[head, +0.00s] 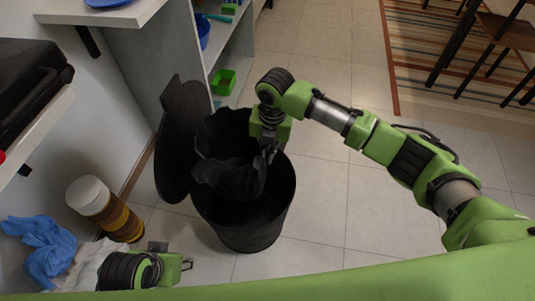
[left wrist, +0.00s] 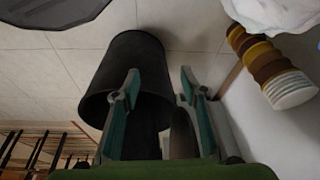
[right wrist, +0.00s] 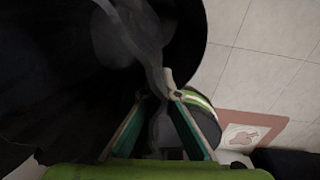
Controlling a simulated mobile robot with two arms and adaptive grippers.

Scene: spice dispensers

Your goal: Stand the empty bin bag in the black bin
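The black bin (head: 245,228) stands on the tiled floor with its round mouth up; it also shows in the left wrist view (left wrist: 130,65). The black bin bag (head: 228,150) hangs open at the back left of the bin's mouth, its upper part above the rim. I cannot tell how far its lower end reaches inside. My right gripper (head: 268,150) is shut on the bag's edge; in the right wrist view the dark bag (right wrist: 60,80) fills the left side. My left gripper (left wrist: 160,85) is open and empty, low at the front left of the bin.
A dark round panel (head: 178,150) stands upright behind the bin's left side. A brown and yellow banded container with a white top (head: 105,208), a blue cloth (head: 42,245) and a white cloth (head: 85,265) are at left. Shelves (head: 230,60) stand behind. Floor right of the bin is clear.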

